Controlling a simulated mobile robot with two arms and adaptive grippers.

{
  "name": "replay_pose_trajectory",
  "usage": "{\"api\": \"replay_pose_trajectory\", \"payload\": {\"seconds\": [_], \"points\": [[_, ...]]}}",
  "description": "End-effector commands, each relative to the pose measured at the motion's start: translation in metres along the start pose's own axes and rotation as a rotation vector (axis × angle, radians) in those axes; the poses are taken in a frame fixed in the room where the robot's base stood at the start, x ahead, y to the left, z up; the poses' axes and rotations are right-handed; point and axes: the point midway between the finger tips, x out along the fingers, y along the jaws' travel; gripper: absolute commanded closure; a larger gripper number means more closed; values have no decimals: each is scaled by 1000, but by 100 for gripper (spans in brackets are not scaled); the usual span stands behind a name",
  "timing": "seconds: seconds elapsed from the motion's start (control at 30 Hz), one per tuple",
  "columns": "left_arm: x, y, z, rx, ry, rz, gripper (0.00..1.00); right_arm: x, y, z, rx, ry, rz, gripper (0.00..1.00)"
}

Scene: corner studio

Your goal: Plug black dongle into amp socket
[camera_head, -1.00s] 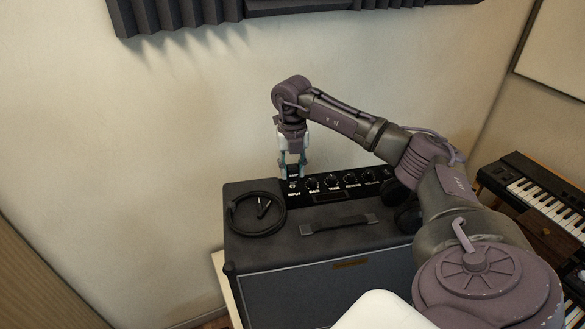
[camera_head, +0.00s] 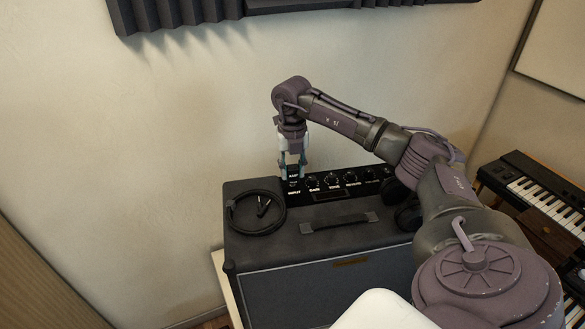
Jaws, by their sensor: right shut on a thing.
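The black amp (camera_head: 330,285) stands on a pale stand against the wall. Its control panel (camera_head: 340,186) runs along the back of the top, with several knobs and an input marking at the left end. My right gripper (camera_head: 291,172) points down at that left end. It is shut on the small black dongle (camera_head: 293,171), which sits between its fingers right at the input marking. The socket is hidden under the dongle, and I cannot tell how deep the dongle sits. My left gripper is not in view.
A coiled black cable (camera_head: 257,212) lies on the amp's top at the left, near the carry handle (camera_head: 339,223). Dark headphones (camera_head: 408,212) rest at the amp's right end beside my right arm. Keyboards (camera_head: 540,195) stand at the far right.

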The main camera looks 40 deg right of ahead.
Motion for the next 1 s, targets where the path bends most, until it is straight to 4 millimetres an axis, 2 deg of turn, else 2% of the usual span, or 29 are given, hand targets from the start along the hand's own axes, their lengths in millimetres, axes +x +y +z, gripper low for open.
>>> {"api": "replay_pose_trajectory", "payload": {"seconds": [0.43, 0.47, 0.6, 0.63, 1.0], "points": [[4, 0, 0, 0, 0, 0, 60, 6, 0, 0, 0, 0, 0, 98], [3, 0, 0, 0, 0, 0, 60, 6, 0, 0, 0, 0, 0, 62], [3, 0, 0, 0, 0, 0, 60, 6, 0, 0, 0, 0, 0, 39], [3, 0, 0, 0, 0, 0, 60, 6, 0, 0, 0, 0, 0, 36], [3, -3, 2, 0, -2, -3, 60, 0, 0, 0, 0, -1, 1, 36]]}}
